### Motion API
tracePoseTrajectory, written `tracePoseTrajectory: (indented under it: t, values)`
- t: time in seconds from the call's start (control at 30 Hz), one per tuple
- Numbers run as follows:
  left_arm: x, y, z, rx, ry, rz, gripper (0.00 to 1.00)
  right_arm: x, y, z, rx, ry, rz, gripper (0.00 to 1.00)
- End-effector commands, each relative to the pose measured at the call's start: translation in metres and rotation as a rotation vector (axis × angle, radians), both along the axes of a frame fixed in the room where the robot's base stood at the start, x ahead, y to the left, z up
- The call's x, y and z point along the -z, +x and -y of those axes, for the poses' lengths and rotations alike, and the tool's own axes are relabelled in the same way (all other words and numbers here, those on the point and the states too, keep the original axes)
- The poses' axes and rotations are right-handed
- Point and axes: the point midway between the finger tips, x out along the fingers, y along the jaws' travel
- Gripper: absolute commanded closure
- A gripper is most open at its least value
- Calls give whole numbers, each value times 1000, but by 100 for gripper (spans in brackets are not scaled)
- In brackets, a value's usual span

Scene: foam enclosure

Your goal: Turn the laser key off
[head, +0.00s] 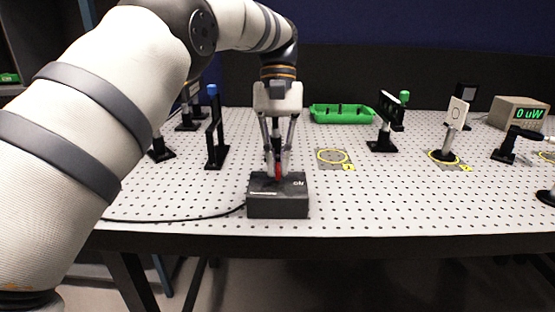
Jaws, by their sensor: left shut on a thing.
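A dark laser box (278,208) sits near the front edge of the perforated optical table, with a black cable leaving its left side. Light lettering shows on its top. A small red part, apparently the key (278,172), shows on top of the box. My left gripper (278,170) points straight down over the box, its fingers closed around the red key. The fingers partly hide the key, so its angle cannot be told. My right gripper is not in view.
A green tray (342,113) lies behind the box. Black posts (217,140) stand at left, and more mounts (384,130) at right. A meter (518,112) at far right reads "0 uW". The table (380,205) right of the box is clear.

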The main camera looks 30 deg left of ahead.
Motion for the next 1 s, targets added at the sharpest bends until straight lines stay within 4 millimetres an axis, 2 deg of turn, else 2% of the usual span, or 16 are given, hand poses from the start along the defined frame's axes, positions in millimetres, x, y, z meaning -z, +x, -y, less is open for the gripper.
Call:
tracePoseTrajectory:
  t: [0.37,0.4,0.47,0.87,1.0]
  values:
    - [5,-1,1,-2,-2,-13,100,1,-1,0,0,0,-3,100]
    - [5,-1,1,-2,-2,-13,86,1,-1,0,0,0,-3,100]
    - [5,-1,1,-2,-1,-12,72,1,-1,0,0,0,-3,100]
    - [1,0,0,-1,0,-3,72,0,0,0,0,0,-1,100]
    - [4,1,1,79,1,-7,72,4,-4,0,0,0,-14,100]
